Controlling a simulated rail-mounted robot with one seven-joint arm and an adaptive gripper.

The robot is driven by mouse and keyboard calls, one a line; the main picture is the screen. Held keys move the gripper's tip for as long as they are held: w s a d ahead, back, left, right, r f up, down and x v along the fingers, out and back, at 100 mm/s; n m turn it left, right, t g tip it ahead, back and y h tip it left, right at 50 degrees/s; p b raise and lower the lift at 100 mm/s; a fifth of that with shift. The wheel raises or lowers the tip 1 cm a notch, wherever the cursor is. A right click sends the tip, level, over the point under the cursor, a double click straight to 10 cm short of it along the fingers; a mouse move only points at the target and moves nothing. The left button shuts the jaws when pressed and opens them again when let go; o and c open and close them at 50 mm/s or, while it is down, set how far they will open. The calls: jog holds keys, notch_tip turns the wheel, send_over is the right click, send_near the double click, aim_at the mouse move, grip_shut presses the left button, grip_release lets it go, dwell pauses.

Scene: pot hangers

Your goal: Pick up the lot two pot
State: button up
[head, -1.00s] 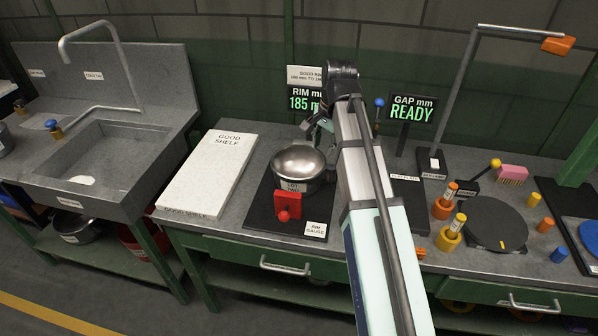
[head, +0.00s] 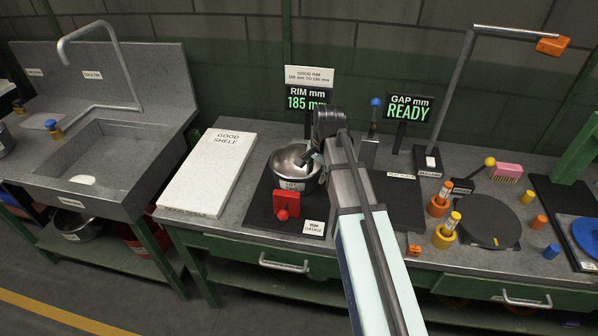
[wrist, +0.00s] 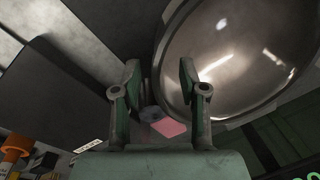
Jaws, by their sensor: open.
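A steel pot (head: 284,165) with a small front label, too small to read surely, sits upright on the black rim gauge (head: 262,215), behind its red block (head: 286,205). My gripper (head: 309,156) is open at the pot's right side, with a finger over the opening. In the wrist view, the pot (wrist: 245,50) fills the upper right. The open gripper (wrist: 159,78) has its right finger over the pot's inside and its left finger outside, so the rim runs between them in the picture. Contact and finger depth cannot be told.
The white good shelf (head: 207,175) lies left of the gauge, clear on top. The rim display (head: 306,100) reads about 185 and stands close behind the pot. A gap display (head: 408,108) reads READY. A round dark plate (head: 487,222) and orange and yellow pieces are at the right.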

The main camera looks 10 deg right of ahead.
aim_at(313, 189)
jog(key=shift+w+a+f+p, duration=0.15)
jog(key=shift+f+p, duration=0.3)
jog(key=shift+f, duration=0.85)
jog(key=shift+w+a+f+p, duration=0.15)
jog(key=shift+f+p, duration=0.3)
jog(key=shift+f, duration=0.85)
jog(key=shift+d, duration=0.1)
grip_shut()
jog(key=shift+w, duration=0.1)
